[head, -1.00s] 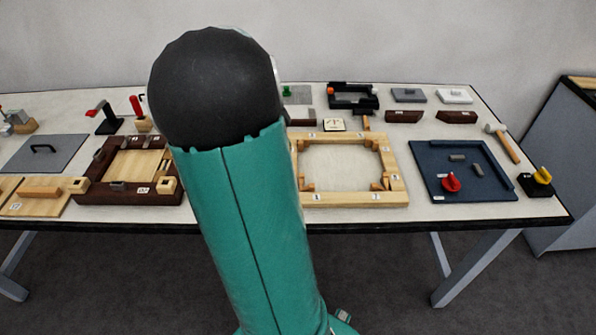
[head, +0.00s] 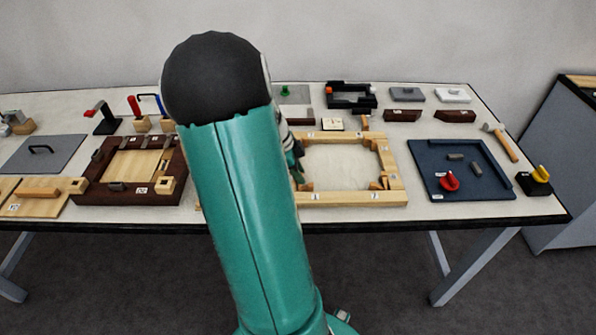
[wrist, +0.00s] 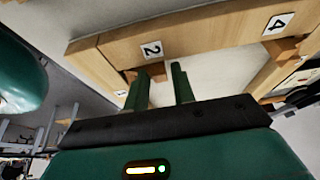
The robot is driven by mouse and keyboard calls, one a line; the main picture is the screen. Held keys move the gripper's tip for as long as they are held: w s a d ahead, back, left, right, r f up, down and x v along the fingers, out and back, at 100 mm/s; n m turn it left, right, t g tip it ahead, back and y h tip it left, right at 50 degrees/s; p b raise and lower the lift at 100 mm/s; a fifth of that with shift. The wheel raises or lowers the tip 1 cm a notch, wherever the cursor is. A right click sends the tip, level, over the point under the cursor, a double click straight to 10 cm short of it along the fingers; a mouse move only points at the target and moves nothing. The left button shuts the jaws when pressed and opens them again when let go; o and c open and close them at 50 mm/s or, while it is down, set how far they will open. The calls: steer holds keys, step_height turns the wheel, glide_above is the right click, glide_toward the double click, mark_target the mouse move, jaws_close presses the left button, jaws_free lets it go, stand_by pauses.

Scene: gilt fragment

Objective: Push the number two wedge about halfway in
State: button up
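The pale wooden frame (head: 345,199) lies on the table, with small wedges at its inner corners. In the wrist view its rail (wrist: 205,35) carries labels 2 and 4. The number two wedge (wrist: 155,69) is a small brown block against the rail by label 2, partly hidden by a finger. My gripper (wrist: 160,70) has its two green fingers apart, with the tips close to this wedge; I cannot tell whether they touch it. In the head view my gripper (head: 296,162) is at the frame's left side, mostly hidden by my arm.
Another wedge (wrist: 282,48) sits by label 4. A dark wooden frame (head: 90,194) stands left, and a dark blue tray (head: 425,160) with a red knob stands right. Clamps and blocks line the back. The frame's middle is clear.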

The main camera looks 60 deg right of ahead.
jaws_close()
steer(key=shift+s+a, duration=0.2)
steer(key=shift+a, duration=0.35)
steer(key=shift+o, duration=1.7)
jaws_free()
steer(key=shift+r, duration=0.15)
steer(key=v, duration=1.3)
steer(key=shift+r, duration=0.3)
steer(key=shift+w+a, duration=0.1)
steer(key=shift+w, duration=0.05)
